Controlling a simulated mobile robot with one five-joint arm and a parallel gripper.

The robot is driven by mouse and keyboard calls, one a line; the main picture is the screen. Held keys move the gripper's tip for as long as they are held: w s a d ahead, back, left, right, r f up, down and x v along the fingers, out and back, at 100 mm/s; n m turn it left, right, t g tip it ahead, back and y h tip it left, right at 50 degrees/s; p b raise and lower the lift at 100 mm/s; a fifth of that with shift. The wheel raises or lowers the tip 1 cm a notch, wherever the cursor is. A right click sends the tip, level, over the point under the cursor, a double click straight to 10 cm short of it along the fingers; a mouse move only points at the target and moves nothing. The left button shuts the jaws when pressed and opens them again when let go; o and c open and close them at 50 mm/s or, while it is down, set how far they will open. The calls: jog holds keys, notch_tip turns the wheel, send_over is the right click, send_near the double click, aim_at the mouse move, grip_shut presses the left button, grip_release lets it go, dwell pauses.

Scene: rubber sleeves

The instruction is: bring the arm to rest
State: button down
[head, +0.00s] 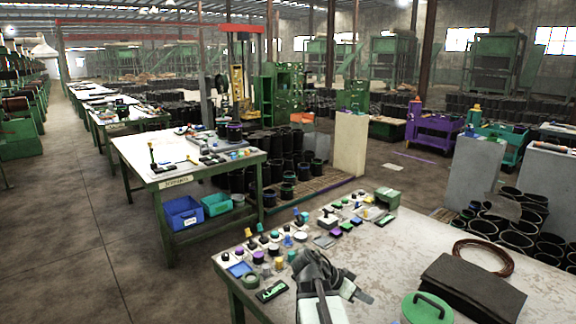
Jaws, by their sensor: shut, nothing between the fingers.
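My gripper (322,272) shows in the head view at the lower middle, at the end of my dark grey arm. It is over the near edge of the closest worktable (405,262), seen from behind. It is shut and holds nothing. Its fingertips are small and partly hidden by its own body, and I cannot tell how high it is above the tabletop.
Several small coloured parts (290,240) crowd the table's left and back. A green lidded container (427,308), dark folded sheet (472,288) and wire coil (483,256) lie at right. The tabletop between is clear. Another table (190,160) stands beyond, with floor between.

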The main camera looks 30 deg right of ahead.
jog(key=w+a+f+n+t+y, duration=0.1)
jog(key=w+a+n, duration=0.1)
jog(key=a, duration=0.5)
jog(key=w+a+f+n+t+y, duration=0.1)
jog(key=w+a+n, duration=0.2)
jog(key=a, duration=0.4)
jog(key=w+a+f+n+t+y+p, duration=0.1)
jog(key=w+a+f+n, duration=0.1)
jog(key=a, duration=0.5)
jog(key=shift+w+a+n+y, duration=0.3)
jog(key=shift+w+a, duration=0.1)
jog(key=shift+w, duration=0.35)
jog(key=a+f+n+y, duration=0.3)
jog(key=a+n+y, duration=0.3)
jog(key=a+n, duration=0.4)
jog(key=a, duration=0.6)
jog(key=shift+n+t, duration=0.3)
jog(key=shift+n, duration=0.1)
jog(key=shift+s, duration=0.15)
